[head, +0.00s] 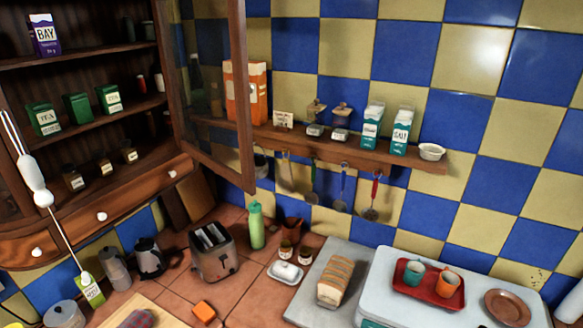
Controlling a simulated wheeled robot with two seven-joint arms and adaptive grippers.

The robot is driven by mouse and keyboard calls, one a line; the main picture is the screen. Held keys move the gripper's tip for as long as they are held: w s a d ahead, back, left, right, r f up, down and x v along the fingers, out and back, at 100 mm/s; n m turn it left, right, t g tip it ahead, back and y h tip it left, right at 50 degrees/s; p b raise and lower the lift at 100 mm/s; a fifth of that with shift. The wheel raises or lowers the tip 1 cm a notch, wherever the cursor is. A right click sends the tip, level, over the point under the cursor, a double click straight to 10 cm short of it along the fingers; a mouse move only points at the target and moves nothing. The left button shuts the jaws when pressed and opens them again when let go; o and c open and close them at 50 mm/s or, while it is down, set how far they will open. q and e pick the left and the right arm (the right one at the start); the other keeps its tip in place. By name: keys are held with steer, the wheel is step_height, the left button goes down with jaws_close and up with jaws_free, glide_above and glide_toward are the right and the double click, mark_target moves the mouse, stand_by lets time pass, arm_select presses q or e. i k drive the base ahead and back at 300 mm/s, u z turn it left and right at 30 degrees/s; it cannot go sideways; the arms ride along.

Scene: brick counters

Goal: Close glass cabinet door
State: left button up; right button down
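A wooden wall cabinet (100,135) stands at the left with its shelves exposed. Its glass door (212,85) has a brown wooden frame and stands open, swung out to the right of the cabinet. The door's free edge (243,110) is toward the room, and an orange box (256,92) on the wall shelf is partly behind it. The top of the door is cut off by the frame. Neither my left nor my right gripper is in view.
Boxes and jars sit on the cabinet shelves. A long white object (34,180) hangs before the cabinet at left. A toaster (213,252) and green bottle (256,225) stand on the counter below the door. The wall shelf (365,153) runs right behind the door.

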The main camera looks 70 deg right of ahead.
mark_target(246, 181)
steer(key=k, duration=0.7)
steer(key=z, duration=1.1)
steer(key=i, duration=0.5)
